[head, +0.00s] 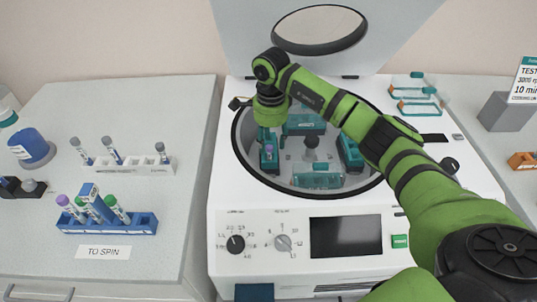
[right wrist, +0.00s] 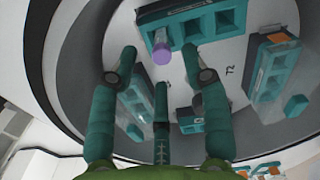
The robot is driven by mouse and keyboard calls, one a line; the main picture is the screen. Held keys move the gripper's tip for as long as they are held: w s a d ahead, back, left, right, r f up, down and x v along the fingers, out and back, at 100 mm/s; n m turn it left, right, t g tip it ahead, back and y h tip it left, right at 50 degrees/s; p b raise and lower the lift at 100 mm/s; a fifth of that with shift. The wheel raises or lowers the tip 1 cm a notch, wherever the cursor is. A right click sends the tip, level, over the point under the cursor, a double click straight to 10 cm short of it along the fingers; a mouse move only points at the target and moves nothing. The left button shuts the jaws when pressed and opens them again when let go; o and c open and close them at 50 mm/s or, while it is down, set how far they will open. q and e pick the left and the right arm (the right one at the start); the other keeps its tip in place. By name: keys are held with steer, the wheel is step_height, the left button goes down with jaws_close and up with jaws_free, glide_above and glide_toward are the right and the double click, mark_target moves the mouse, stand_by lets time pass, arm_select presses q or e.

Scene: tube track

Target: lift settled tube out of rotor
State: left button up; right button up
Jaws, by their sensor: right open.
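The open centrifuge (head: 361,222) holds a rotor with several teal buckets. A tube with a purple cap (right wrist: 161,54) stands in a slot of one teal bucket (right wrist: 222,22) at the top of the right wrist view. My right gripper (head: 269,137) reaches down into the bowl over the left bucket (head: 269,163) in the head view. Its fingers (right wrist: 166,66) are spread and empty, with the purple cap ahead of and between the tips. The gripper partly hides the tube in the head view. My left gripper is not in view.
A blue rack (head: 130,222) with several capped tubes stands on the left bench, behind the TO SPIN label (head: 103,252). A white rack (head: 140,167) with tubes is farther back. The bowl rim (head: 262,178) surrounds my right gripper; the raised lid (head: 395,45) stands behind.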

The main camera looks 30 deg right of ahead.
mark_target(270, 146)
step_height(270, 146, down, 3)
steer(key=shift+w+a+p, duration=0.1)
steer(key=shift+p, duration=0.35)
steer(key=shift+f, duration=0.65)
steer(key=shift+w, duration=0.1)
steer(key=c, duration=0.9)
jaws_close()
steer(key=shift+r, duration=0.25)
step_height(270, 146, up, 10)
steer(key=shift+f+b, duration=0.2)
steer(key=shift+b, duration=1.05)
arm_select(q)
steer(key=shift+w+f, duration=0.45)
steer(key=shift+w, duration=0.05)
